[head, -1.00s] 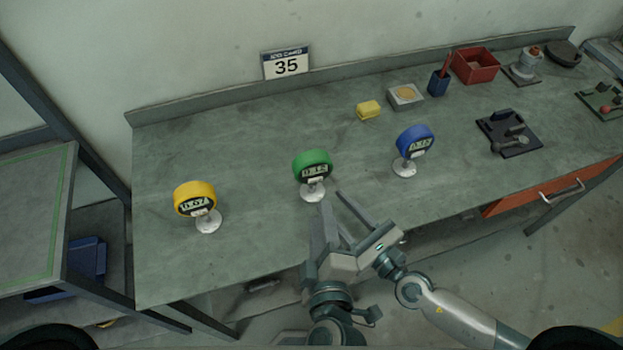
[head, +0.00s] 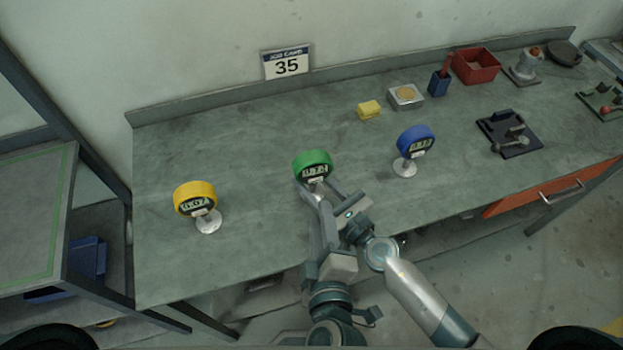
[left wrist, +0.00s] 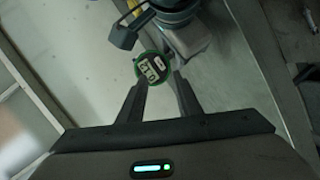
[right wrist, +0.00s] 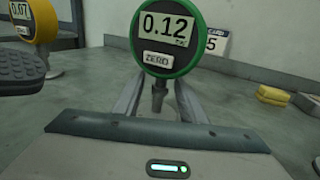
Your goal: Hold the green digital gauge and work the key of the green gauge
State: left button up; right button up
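The green digital gauge (head: 313,163) stands upright on the bench, reading 0.12 in the right wrist view (right wrist: 167,30). Its key, marked ZERO (right wrist: 157,58), is below the display. My right gripper (right wrist: 157,90) is open, its fingers on both sides of the stem under the gauge head, with gaps visible. In the head view, the right gripper (head: 326,190) is close in front of the gauge. My left gripper (head: 317,205) is just below and in front of it. In the left wrist view, the left fingers (left wrist: 157,82) are open, with the gauge showing between and beyond their tips.
A yellow gauge (head: 195,198) stands to the left and a blue gauge (head: 415,140) to the right. A yellow block (head: 368,110) and a red bin (head: 475,66) are farther back. A dark ridged piece (right wrist: 25,72) shows close by at left. Bench behind the green gauge is clear.

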grip_shut()
pick_arm(q)
grip_shut()
dwell(1.6)
